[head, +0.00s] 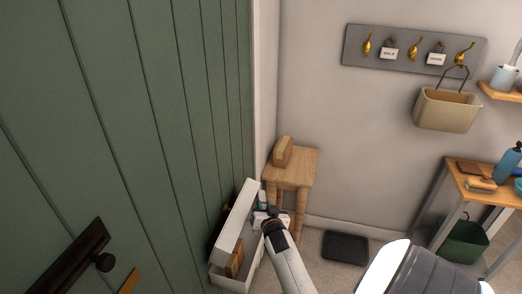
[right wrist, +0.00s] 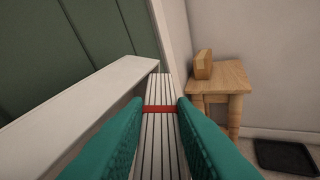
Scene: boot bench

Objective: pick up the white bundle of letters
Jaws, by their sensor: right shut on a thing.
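The white bundle of letters (right wrist: 158,131), a stack of thin white edges with a red band around it, stands between the teal fingers of my right gripper (right wrist: 160,112) in the right wrist view. The fingers are shut on it from both sides. In the head view my right gripper (head: 265,212) is at the open white box (head: 234,283), beside its raised lid (head: 236,217). The bundle is mostly hidden there by the gripper, and I cannot tell how far it is clear of the box. My left gripper is not in view.
A wooden stool (head: 293,168) with a tan block (head: 283,151) stands just behind the box. A dark mat (head: 345,248) lies on the floor. A green panelled wall (head: 130,120) rises close on the left. A bench (head: 488,189) with several items stands at right.

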